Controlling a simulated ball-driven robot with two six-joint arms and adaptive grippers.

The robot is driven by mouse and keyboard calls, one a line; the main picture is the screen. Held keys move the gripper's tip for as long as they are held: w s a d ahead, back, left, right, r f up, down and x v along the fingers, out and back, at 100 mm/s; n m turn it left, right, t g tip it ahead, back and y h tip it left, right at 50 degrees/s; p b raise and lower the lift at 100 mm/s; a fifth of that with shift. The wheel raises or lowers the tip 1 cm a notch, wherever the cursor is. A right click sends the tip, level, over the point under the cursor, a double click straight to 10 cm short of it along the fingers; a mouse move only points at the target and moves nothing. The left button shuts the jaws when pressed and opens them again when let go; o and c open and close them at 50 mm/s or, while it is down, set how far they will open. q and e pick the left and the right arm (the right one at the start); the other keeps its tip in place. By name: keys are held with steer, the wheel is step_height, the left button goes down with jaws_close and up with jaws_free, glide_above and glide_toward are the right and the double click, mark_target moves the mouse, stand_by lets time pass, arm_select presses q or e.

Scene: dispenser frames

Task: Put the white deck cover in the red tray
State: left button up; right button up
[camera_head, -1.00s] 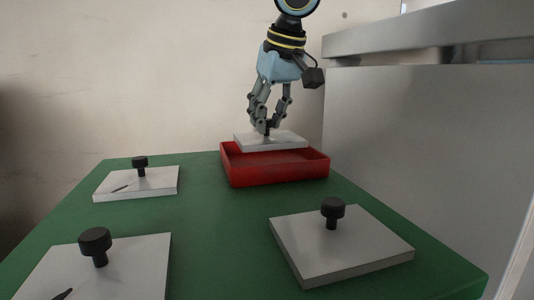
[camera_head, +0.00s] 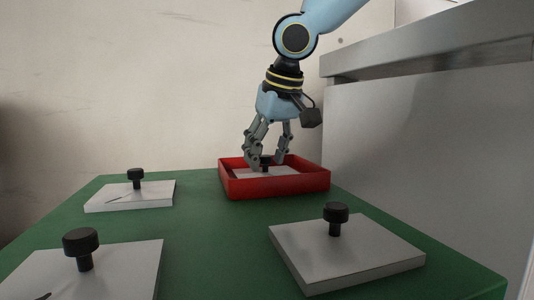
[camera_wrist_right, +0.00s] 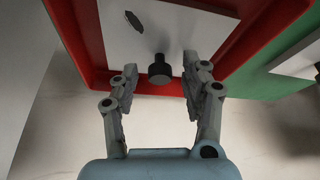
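A white deck cover (camera_head: 283,172) with a black knob lies inside the red tray (camera_head: 275,188) at the far side of the green table. In the right wrist view the cover (camera_wrist_right: 185,35) shows a dark mark and its black knob (camera_wrist_right: 160,72). My right gripper (camera_head: 267,159) is over the tray with its fingers spread on both sides of the knob. The right wrist view shows gaps between the knob and both fingers. The tray wall hides the cover's lower edge. My left gripper is not in view.
Three similar white plates with black knobs lie on the green table: far left (camera_head: 110,198), near left (camera_head: 125,268) and near right (camera_head: 350,250). A grey cabinet (camera_head: 430,150) stands along the right. The middle of the table is clear.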

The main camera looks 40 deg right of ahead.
steer(key=shift+r, duration=0.1)
steer(key=shift+r, duration=0.3)
arm_select(q)
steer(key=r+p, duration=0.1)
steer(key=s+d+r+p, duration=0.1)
steer(key=p, duration=0.1)
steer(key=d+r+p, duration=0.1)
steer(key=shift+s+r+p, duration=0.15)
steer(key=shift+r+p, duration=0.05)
steer(key=shift+p, duration=0.1)
arm_select(e)
steer(key=v, duration=1.1)
steer(key=shift+s+r, duration=0.25)
steer(key=shift+s, duration=0.05)
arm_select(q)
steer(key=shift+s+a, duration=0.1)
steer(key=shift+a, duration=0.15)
arm_select(e)
steer(key=shift+a, duration=0.1)
